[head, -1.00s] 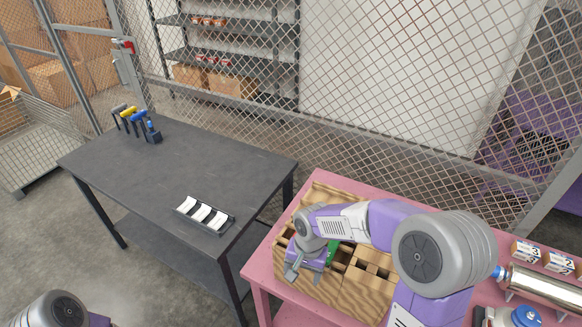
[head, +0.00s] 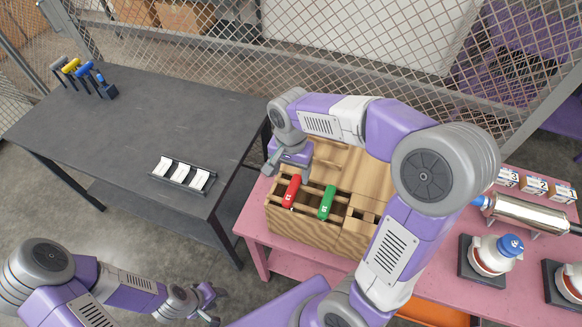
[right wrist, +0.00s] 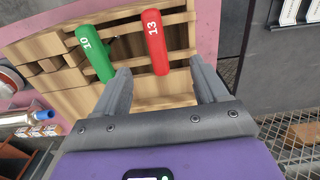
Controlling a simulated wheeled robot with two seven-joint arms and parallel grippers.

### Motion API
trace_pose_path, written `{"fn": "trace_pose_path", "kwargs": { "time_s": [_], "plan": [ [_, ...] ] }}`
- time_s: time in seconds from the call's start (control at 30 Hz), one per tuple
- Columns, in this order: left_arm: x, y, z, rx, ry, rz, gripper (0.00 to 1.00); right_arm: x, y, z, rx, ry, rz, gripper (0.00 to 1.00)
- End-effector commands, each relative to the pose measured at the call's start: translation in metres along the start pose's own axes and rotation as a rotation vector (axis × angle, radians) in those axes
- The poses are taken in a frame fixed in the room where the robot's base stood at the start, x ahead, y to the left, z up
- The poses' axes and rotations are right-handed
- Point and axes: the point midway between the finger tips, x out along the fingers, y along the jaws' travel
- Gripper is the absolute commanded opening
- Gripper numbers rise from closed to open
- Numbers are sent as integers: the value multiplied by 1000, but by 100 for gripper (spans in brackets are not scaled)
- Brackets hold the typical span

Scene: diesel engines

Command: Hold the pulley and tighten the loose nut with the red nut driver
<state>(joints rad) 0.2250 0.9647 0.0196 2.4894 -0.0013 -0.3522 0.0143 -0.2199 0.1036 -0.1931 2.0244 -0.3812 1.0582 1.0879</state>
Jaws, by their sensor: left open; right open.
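The red nut driver (head: 291,192), marked 13, stands in a slot of the wooden tool rack (head: 315,232). The green driver (head: 327,203), marked 10, stands to its right. My right gripper (head: 284,166) is open and empty just behind and above the red handle. In the right wrist view the red driver (right wrist: 155,42) lies ahead, roughly in line with the gap between the open fingers (right wrist: 158,82); the green driver (right wrist: 95,52) is left of the gap. My left gripper (head: 208,302) is open and empty, low at the front. I see no pulley or loose nut.
The rack stands on a pink table (head: 252,222). A dark table (head: 130,130) at left holds a tray (head: 183,176) and hammer-like tools (head: 83,70). Wire fence stands behind.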

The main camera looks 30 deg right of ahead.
Motion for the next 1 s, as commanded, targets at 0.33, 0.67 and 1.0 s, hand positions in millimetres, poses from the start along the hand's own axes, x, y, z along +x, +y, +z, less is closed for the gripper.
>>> {"fn": "trace_pose_path", "kwargs": {
  "time_s": [0.33, 0.67, 1.0],
  "plan": [
    [30, -11, -1, 0, -1, 0, 43, 39, 0, 0, 0, 0, 0, 72],
    [53, -20, -2, 0, -1, 0, 43, 70, 0, 0, 0, -1, 1, 72],
    [57, -21, -2, 0, -1, 0, 43, 76, 0, 0, 0, 0, 0, 72]
  ]
}}
